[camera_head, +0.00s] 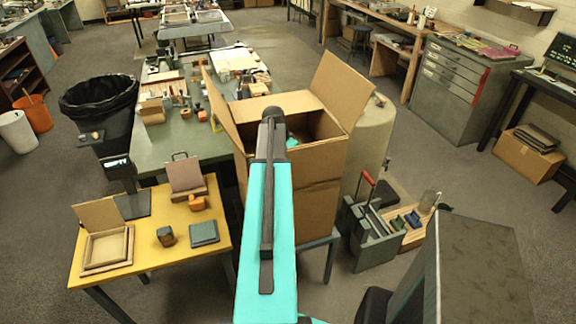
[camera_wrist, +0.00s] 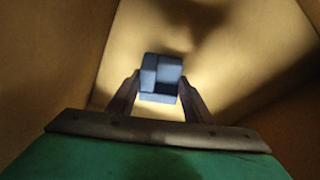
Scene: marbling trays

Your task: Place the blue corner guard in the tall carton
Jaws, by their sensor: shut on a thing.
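The tall carton (camera_head: 292,190) stands in the middle of the head view with its top flaps spread open. My turquoise arm reaches over it, and my gripper is hidden from that view. In the wrist view, the blue corner guard (camera_wrist: 160,76) is between the fingertips of my gripper (camera_wrist: 159,92), which is shut on it. Brown cardboard walls (camera_wrist: 62,60) surround the gripper there, so the guard is inside the carton. A lit cardboard surface shows beyond the guard; I cannot tell how far below it is.
A yellow table (camera_head: 150,258) with small blocks and an open box stands at left. A green table (camera_head: 200,140) with wooden pieces is behind. The carton's raised flaps (camera_head: 341,90) flank the opening. A grey tool caddy (camera_head: 372,240) stands on the floor at right.

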